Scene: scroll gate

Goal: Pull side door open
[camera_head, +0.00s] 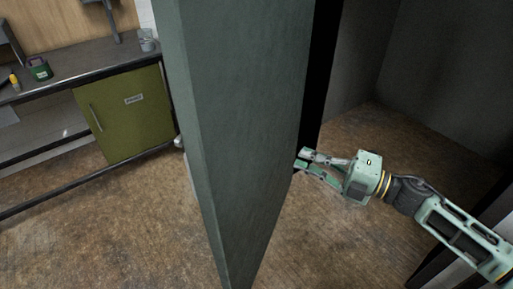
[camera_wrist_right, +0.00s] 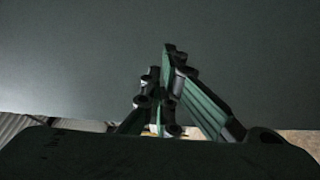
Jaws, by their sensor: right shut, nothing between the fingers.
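A tall dark green side door (camera_head: 243,120) stands ajar in the middle of the head view, with its near edge toward me. A dark doorway shows to its right. My right gripper (camera_head: 303,159) is at the right face of the door, close to it; I cannot tell whether it touches. In the right wrist view the door (camera_wrist_right: 90,60) fills most of the picture as a plain dark surface. There the fingers of my right gripper (camera_wrist_right: 168,60) are together with nothing between them. My left gripper is not in view.
A workbench with a green cabinet (camera_head: 128,113) stands at the left. A green container (camera_head: 40,69), a yellow bottle (camera_head: 14,81) and a glass (camera_head: 147,40) are on its top. The brown floor (camera_head: 130,230) left of the door is clear. Dark walls (camera_head: 445,65) enclose the space behind.

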